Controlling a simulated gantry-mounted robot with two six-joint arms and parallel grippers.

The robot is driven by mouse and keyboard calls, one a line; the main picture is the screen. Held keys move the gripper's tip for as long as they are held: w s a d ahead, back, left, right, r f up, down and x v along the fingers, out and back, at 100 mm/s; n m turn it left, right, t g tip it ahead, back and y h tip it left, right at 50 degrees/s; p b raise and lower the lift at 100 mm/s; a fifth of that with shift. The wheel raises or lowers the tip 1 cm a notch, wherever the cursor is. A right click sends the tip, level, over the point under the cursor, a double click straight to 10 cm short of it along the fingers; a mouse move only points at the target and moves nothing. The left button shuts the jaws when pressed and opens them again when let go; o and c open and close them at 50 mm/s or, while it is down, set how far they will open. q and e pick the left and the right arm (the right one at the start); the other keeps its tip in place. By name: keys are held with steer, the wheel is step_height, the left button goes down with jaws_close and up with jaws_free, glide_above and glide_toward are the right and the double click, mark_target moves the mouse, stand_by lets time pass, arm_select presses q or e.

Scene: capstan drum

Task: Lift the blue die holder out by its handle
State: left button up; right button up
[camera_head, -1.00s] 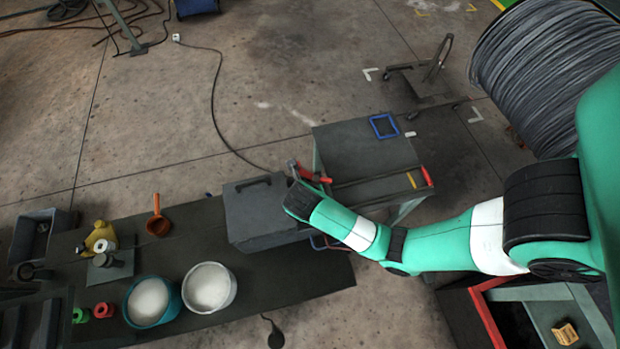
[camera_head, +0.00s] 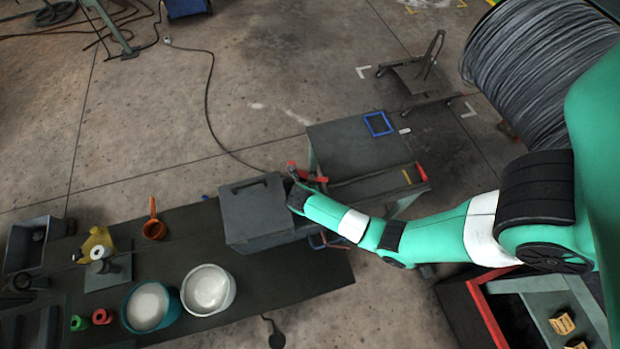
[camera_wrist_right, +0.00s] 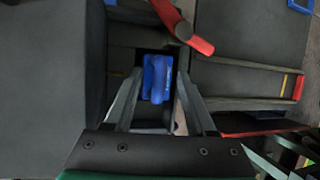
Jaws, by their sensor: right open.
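The blue die holder (camera_wrist_right: 157,78) sits in a dark, narrow recess in the right wrist view, with a rounded raised blue part that looks like its handle. My right gripper (camera_wrist_right: 160,82) is open, with one finger on each side of the blue holder and a gap visible beside it. I cannot tell how far above the holder the fingertips are. In the head view my right wrist (camera_head: 300,196) is over the machine beside the grey box and hides the holder. My left gripper is not in view.
A grey lidded box (camera_head: 255,212) stands close left of my right wrist. A red lever (camera_wrist_right: 183,28) lies just beyond the fingers. A grey table (camera_head: 345,145) with a blue frame (camera_head: 378,124) is to the right.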

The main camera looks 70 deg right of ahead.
steer(key=shift+c, duration=0.3)
jaws_close()
steer(key=shift+r, duration=0.1)
stand_by(1.0)
